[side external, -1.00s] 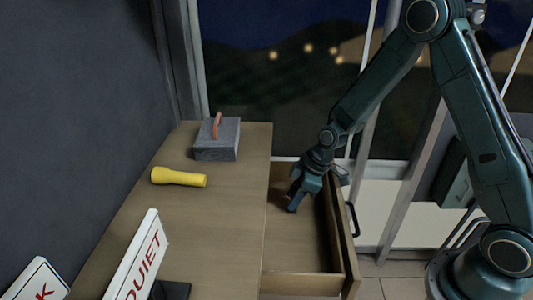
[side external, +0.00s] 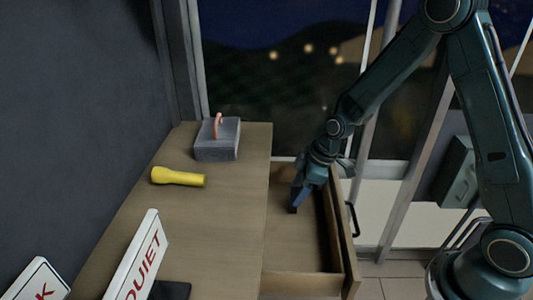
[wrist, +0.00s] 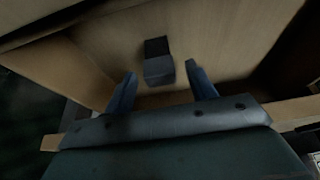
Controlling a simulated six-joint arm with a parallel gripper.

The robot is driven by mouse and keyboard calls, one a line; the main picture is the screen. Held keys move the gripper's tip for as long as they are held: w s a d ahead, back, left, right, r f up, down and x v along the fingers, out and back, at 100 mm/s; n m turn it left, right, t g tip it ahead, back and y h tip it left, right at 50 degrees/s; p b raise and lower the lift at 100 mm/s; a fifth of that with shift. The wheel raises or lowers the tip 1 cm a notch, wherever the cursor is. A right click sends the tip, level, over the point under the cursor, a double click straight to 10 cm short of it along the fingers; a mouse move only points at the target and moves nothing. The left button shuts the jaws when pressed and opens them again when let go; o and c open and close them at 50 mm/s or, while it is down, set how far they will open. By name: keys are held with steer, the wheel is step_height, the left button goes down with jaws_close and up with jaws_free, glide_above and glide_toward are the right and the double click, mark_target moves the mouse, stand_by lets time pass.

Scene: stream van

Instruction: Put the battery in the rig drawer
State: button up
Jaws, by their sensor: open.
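The battery, a small dark grey block (wrist: 158,69), lies on the drawer floor in the wrist view, between and just beyond my fingertips. My gripper (wrist: 160,76) is open, with a finger on either side of the block and visible gaps. In the side view my gripper (side external: 297,203) points down into the open rig drawer (side external: 308,257); a small dark patch at its fingertips seems to be the battery, mostly hidden. Whether a finger touches the block cannot be told.
On the desk (side external: 215,225) left of the drawer are a grey box with an orange handle (side external: 217,140), a yellow flashlight (side external: 178,177), a QUIET sign (side external: 140,258) and a dark flat item (side external: 170,290). The drawer's front panel (side external: 346,232) stands right of my gripper. The drawer's near part is empty.

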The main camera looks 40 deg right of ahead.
steer(key=v, duration=0.9)
steer(key=shift+s+r, duration=0.1)
steer(key=shift+r, duration=0.1)
stand_by(0.4)
steer(key=s+r+m+t+h, duration=0.1)
steer(key=s+r+m, duration=0.3)
steer(key=s+r, duration=0.3)
steer(key=s+r+m+t+h, duration=0.1)
steer(key=s+r+m, duration=0.4)
steer(key=s, duration=1)
steer(key=shift+s+r+h, duration=0.2)
steer(key=shift+r+h, duration=0.4)
steer(key=shift+r, duration=1.05)
